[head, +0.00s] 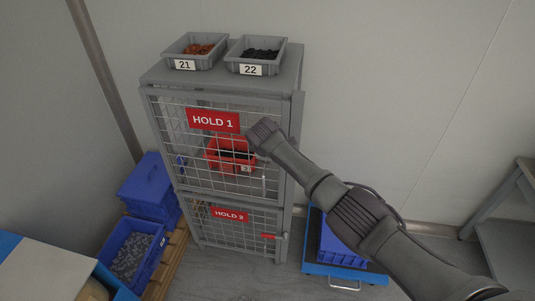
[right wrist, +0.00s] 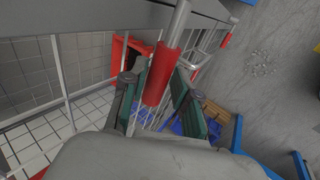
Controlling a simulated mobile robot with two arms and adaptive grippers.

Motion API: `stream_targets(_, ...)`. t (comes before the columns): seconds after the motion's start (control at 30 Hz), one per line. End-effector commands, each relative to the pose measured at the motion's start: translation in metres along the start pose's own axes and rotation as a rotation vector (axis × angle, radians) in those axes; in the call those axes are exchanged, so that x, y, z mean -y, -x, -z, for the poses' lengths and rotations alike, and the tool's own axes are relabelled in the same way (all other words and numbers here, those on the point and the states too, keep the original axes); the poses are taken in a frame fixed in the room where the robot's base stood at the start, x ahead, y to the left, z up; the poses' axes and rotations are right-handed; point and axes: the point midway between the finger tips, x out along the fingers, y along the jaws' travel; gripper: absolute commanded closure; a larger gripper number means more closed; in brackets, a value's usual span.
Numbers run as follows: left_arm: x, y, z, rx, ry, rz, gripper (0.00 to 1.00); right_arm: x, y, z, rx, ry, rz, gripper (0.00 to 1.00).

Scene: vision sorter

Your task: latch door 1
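Door 1 is the upper mesh door with a red HOLD 1 sign (head: 213,120) on a grey cabinet. It looks closed or nearly so; I cannot tell whether its latch is engaged. My right arm comes in from the lower right, its wrist in front of the door's right side, hiding the latch and fingers in the head view. In the right wrist view, the green-padded fingers of my right gripper (right wrist: 155,98) stand apart on either side of a red handle grip (right wrist: 160,76) on a grey bar. Gaps seem to show beside the grip. My left gripper is out of view.
Behind door 1 sits a red bin (head: 215,160). The lower door carries a HOLD 2 sign (head: 229,214) and a red lever (head: 268,236). Grey bins 21 (head: 185,64) and 22 (head: 250,70) stand on top. Blue crates (head: 150,187) stand left; a blue platform (head: 345,271) is right.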

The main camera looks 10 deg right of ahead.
Motion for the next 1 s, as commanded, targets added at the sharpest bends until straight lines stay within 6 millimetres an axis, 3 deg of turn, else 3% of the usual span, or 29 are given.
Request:
stream_targets(0.47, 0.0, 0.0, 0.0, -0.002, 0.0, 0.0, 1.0, -0.002, 0.011, 0.001, -0.004, -0.001, -0.003, 0.67)
stream_targets(1.0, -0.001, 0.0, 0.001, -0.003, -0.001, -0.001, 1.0, -0.002, 0.101, 0.001, -0.003, -0.001, -0.001, 0.67)
